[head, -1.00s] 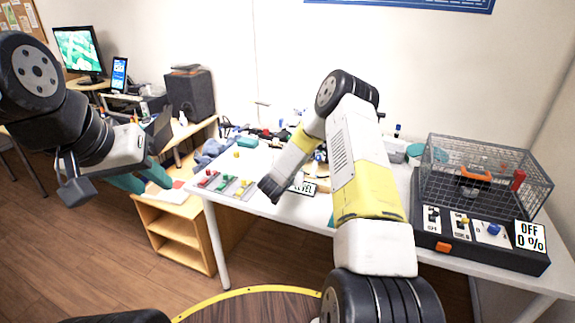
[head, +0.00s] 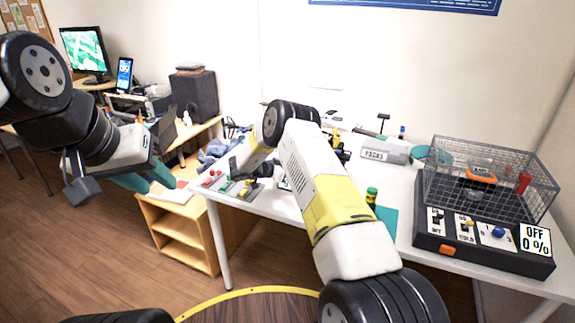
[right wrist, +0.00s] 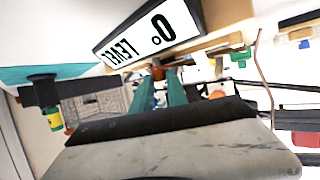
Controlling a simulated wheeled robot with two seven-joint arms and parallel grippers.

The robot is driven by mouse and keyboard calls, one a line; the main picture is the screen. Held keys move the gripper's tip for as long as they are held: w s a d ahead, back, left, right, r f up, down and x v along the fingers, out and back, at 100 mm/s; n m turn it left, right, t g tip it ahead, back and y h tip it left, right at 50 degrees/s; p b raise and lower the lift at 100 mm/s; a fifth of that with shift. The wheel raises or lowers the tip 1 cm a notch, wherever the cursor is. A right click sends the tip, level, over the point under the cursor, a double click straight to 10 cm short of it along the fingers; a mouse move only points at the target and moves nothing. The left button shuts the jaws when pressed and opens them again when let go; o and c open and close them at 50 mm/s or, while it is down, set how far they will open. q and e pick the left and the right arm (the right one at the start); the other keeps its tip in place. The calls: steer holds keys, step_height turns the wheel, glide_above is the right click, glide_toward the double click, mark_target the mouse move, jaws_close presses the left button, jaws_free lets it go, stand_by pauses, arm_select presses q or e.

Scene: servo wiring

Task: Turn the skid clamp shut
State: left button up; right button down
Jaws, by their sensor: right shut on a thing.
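In the right wrist view my right gripper (right wrist: 160,85) has its two teal fingers close together on a small orange-brown knob (right wrist: 157,72). The knob sits just under a white sign (right wrist: 150,32) reading LEVEL and 0°, beside a wooden part (right wrist: 205,45). I cannot tell for sure that this knob is the skid clamp. In the head view my right arm hides the right fingertips and most of the sign. My left gripper (head: 147,180) hangs at the left, in front of the wooden shelf, with its teal fingers apart and nothing between them.
A tray with red, green and yellow pieces (head: 232,188) lies at the table's left edge. A PACKS box (head: 383,150) and a green-capped bottle (head: 371,196) stand right of my arm. A wire cage (head: 490,170) on a black control box (head: 470,256) reading OFF 0 % fills the table's right end.

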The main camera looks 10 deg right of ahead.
stand_by(0.4)
steer(key=c, duration=1.3)
jaws_free()
steer(key=shift+f, duration=0.1)
steer(key=v, duration=0.7)
steer(key=shift+a, duration=0.35)
